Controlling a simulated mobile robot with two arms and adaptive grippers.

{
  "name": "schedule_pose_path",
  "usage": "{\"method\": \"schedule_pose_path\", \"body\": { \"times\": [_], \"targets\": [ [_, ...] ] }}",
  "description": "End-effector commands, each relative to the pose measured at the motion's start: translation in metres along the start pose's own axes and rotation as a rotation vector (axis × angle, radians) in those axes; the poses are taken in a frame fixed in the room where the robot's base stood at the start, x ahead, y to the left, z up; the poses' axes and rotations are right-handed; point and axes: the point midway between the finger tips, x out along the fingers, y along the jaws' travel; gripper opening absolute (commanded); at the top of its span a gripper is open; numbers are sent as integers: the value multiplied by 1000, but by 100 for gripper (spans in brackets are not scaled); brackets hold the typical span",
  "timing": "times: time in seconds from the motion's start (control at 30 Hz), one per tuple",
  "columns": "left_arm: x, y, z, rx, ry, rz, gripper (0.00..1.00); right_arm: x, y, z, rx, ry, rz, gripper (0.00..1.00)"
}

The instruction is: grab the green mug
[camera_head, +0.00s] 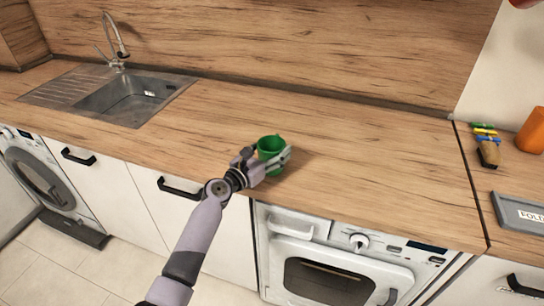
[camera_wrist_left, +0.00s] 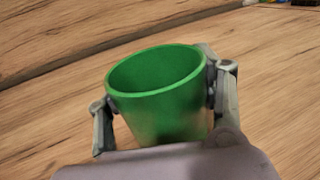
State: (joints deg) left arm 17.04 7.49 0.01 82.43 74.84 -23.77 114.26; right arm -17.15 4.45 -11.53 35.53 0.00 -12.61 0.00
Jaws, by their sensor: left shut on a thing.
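The green mug (camera_head: 270,144) is on or just above the wooden countertop near its front edge, above the left side of the oven. My left gripper (camera_head: 268,158) is shut on the mug, with a finger on either side of it. In the left wrist view the mug (camera_wrist_left: 160,95) fills the space between the two fingers of the gripper (camera_wrist_left: 165,105). It is slightly tilted in that view, and its open rim shows. Its lower part is hidden behind the gripper's body. My right gripper is not in view.
A metal sink (camera_head: 130,98) with a tap (camera_head: 115,45) lies to the left. At the right are an orange object (camera_head: 532,131), a brush-like item with coloured pieces (camera_head: 487,150) and a grey sign (camera_head: 522,213). The countertop (camera_head: 360,150) around the mug is clear.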

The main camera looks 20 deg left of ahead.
Motion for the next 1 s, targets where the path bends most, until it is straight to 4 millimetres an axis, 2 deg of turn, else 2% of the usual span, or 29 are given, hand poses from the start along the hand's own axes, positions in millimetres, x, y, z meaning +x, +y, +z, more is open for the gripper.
{"method": "schedule_pose_path", "body": {
  "times": [0.17,0.43,0.57,0.77,1.0],
  "targets": [
    [0,0,0,0,0,0,23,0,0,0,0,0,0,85],
    [0,0,4,1,-3,1,23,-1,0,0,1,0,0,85],
    [0,0,13,1,-4,1,23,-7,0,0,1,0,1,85],
    [1,0,48,2,-7,0,23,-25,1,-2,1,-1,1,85],
    [1,0,116,0,-10,0,23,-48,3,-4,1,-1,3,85]
  ]
}}
